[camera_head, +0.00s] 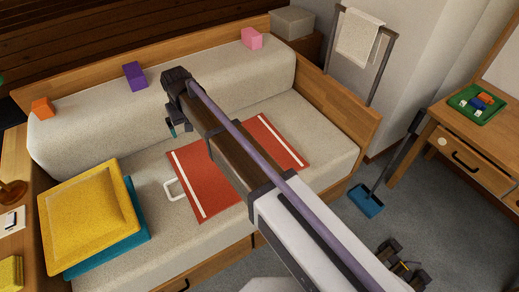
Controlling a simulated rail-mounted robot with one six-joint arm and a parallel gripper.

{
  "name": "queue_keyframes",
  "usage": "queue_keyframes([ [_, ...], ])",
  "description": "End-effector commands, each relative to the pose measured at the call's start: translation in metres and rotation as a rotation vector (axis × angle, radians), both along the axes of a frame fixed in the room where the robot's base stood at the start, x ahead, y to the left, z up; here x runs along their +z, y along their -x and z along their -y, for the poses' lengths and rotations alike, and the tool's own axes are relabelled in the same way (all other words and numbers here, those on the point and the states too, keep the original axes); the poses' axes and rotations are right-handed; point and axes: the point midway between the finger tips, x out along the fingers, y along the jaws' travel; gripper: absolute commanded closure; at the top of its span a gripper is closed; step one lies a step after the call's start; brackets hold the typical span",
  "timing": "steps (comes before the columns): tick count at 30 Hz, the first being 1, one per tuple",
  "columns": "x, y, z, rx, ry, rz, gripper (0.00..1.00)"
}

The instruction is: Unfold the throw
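The red throw (196,180) lies flat on the sofa's seat, with a white stripe near its left and right ends. My arm crosses above it and hides its middle, so I cannot tell how it is folded. A white loop (173,190) sits at the throw's left edge. My gripper (172,130) hangs from the arm's far end, up and left of the throw in the picture, near the sofa's backrest. It appears apart from the throw. Its fingers are small and dark with a teal part, and I cannot see whether they are open.
The pale sofa (280,105) has orange (42,108), purple (135,76) and pink (252,38) blocks on its backrest. A yellow cushion (88,215) lies on a teal one (135,228) at the left. A blue dustpan (366,201) stands on the floor at right.

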Motion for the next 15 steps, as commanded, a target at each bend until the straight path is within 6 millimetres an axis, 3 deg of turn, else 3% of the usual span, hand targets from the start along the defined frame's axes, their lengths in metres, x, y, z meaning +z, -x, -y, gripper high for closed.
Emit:
queue_keyframes([
  [15,0.032,0.0,0.0,0.0,0.0,0.0,0.0],
])
